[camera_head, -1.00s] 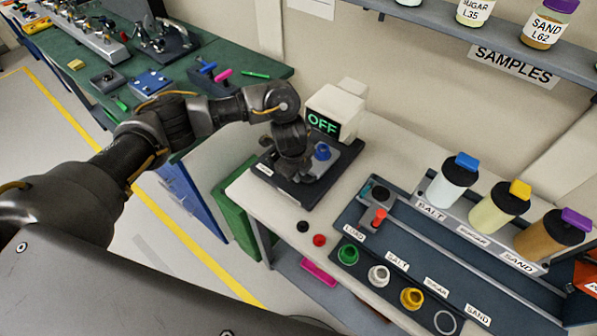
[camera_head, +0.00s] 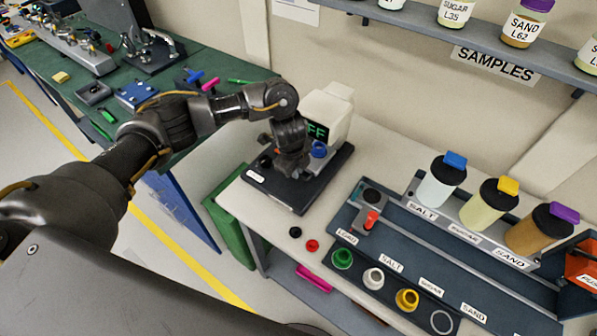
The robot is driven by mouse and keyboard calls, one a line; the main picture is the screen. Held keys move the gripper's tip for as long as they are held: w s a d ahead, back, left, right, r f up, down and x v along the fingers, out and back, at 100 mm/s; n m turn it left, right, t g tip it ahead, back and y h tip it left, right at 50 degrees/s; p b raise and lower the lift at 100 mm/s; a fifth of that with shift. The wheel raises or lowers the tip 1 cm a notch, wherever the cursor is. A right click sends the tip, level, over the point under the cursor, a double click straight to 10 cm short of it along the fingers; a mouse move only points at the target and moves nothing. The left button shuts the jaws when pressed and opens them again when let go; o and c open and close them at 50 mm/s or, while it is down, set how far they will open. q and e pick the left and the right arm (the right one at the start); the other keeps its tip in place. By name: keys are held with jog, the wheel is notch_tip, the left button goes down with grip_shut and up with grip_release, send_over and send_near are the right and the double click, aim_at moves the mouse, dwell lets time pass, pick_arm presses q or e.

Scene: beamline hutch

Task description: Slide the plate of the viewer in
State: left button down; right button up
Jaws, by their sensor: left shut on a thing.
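The viewer (camera_head: 328,112) is a white box-shaped unit at the back of the white table. Its dark screen shows green letters, partly hidden by my arm; "FF" can be read. A dark base (camera_head: 306,195) with a small white label lies in front of it, with a grey plate part and a blue round piece (camera_head: 319,149) beside my gripper. My left gripper (camera_head: 286,172) is over the base, in front of the screen. It is shut on a part there, which the gripper itself mostly hides. My right gripper is not in view.
A dark rail tray (camera_head: 394,233) with a red-topped slider stands to the right. Behind it are salt, sugar and sand jars (camera_head: 441,182). Coloured rings (camera_head: 343,258) line the front. A green bench (camera_head: 170,68) with tools is at the left.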

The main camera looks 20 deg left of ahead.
pick_arm(q)
jog(key=c, duration=1.5)
grip_release()
jog(key=shift+w+d, duration=0.1)
jog(key=shift+w, duration=0.15)
jog(key=shift+r, duration=0.1)
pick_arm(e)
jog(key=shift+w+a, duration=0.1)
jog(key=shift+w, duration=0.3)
pick_arm(q)
jog(key=shift+r, duration=0.1)
jog(key=shift+r, duration=0.3)
jog(key=r, duration=0.3)
jog(key=s+r, duration=0.1)
jog(key=r, duration=0.2)
jog(key=s+r, duration=0.1)
jog(key=r, duration=0.2)
jog(key=shift+a+r+p, duration=0.35)
jog(key=shift+r, duration=0.05)
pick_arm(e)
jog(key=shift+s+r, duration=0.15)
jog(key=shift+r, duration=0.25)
